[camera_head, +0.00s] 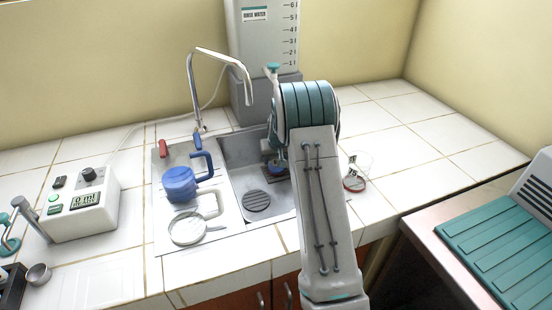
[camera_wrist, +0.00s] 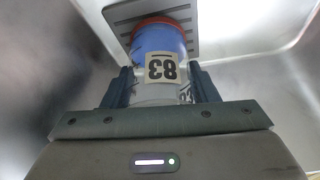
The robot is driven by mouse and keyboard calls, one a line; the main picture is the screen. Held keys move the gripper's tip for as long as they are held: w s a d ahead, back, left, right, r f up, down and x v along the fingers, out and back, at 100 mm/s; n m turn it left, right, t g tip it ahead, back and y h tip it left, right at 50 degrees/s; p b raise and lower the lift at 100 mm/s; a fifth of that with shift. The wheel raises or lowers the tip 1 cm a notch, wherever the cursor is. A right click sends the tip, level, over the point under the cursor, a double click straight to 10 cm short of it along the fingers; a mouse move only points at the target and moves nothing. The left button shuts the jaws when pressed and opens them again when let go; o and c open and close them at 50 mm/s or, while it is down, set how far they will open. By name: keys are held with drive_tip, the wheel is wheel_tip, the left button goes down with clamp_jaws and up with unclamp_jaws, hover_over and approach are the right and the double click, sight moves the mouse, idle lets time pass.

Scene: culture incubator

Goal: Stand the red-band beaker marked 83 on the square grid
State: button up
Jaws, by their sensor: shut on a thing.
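The beaker marked 83 (camera_wrist: 160,45) has blue content, a red band at its far end and a label that reads upside down in the wrist view. My gripper (camera_wrist: 160,85) is shut on it, one finger on each side. The square grid (camera_wrist: 118,14) is a slotted plate in the sink, just beyond the beaker's red end. In the head view the beaker (camera_head: 278,168) hangs low in the sink, partly behind my arm, by the square grid (camera_head: 269,181). I cannot tell whether it touches the grid.
A round grid (camera_head: 257,201) lies nearer in the sink (camera_head: 236,182). Another red-band beaker, seemingly marked 75 (camera_head: 354,182), stands right of the sink. The tap (camera_head: 222,58) arches over the sink.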

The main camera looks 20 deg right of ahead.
drive_tip(key=shift+f, duration=0.1)
drive_tip(key=o, duration=0.6)
drive_tip(key=shift+f, duration=0.1)
drive_tip(key=o, duration=0.4)
